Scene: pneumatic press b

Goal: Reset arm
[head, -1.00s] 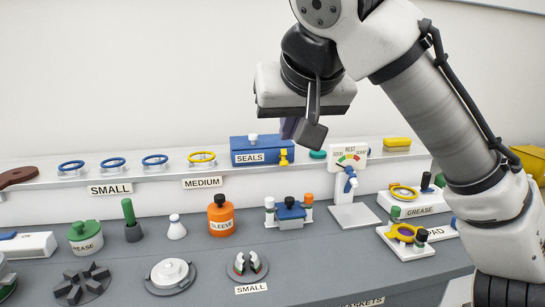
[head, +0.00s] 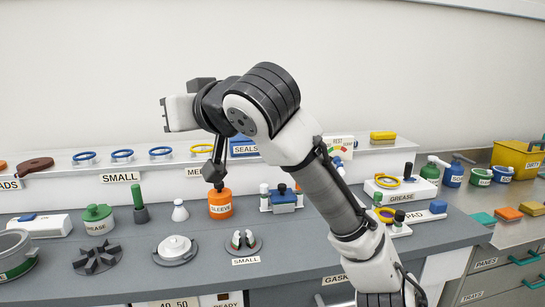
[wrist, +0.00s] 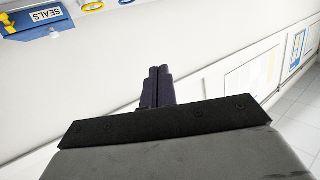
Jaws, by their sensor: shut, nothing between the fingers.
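My gripper (wrist: 157,78) shows in the wrist view with its two dark fingers together, shut and empty. In the head view my arm rises from the lower right and bends over at the top. My gripper end hangs there in the air above the bench, around the orange sleeve bottle (head: 220,204) in the picture. It appears to overlap that bottle's top, and I cannot tell how far apart they are. The blue seals box (head: 243,148) is partly hidden behind my arm. It also shows at the top left of the wrist view (wrist: 38,20).
Blue rings (head: 122,155) sit on the back shelf. A yellow bin (head: 518,158) stands at right.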

